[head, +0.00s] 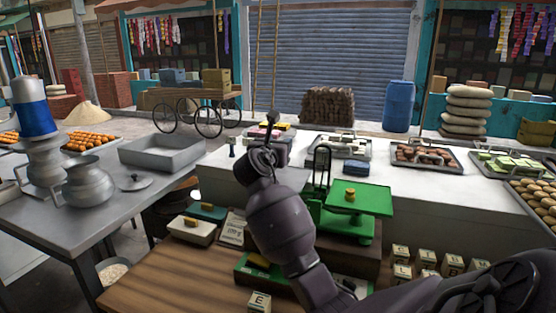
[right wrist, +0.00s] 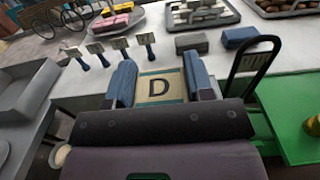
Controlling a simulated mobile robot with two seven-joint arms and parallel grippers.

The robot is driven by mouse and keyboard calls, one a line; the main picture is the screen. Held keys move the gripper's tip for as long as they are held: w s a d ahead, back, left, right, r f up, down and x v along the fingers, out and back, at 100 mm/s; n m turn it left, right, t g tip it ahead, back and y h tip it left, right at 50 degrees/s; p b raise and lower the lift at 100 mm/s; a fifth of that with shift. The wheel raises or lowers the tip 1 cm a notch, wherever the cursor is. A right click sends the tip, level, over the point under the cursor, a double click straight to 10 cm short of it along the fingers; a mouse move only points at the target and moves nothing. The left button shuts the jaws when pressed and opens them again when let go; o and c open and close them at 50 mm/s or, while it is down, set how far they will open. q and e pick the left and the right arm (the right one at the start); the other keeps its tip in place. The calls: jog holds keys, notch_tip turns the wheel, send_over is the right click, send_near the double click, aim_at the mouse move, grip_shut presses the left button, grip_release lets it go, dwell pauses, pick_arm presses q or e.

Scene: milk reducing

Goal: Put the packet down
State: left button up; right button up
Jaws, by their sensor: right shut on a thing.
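A packet (right wrist: 160,87) with a tan face and a dark letter D sits between the blue-padded fingers of my right gripper (right wrist: 163,80) in the right wrist view. The gripper is shut on it, with one finger on each side. Below it in that view lies the white counter, but I cannot tell whether the packet touches it. In the head view my right arm reaches up the middle to the counter's near-left part, and the arm hides the packet. My left gripper is not in view.
A green scale (head: 345,212) stands right of my arm; its dark upright frame (right wrist: 256,65) is close to the gripper. Lettered blocks (head: 400,253) sit front right.

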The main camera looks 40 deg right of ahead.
jog(key=shift+f, duration=2.05)
jog(key=o, duration=0.9)
jog(key=shift+f, duration=0.1)
jog(key=shift+o, duration=0.2)
jog(key=shift+s+a, duration=0.1)
jog(key=shift+a, duration=0.05)
jog(key=v, duration=1.1)
jog(key=shift+s+a+b, duration=0.2)
jog(key=shift+a+b, duration=0.15)
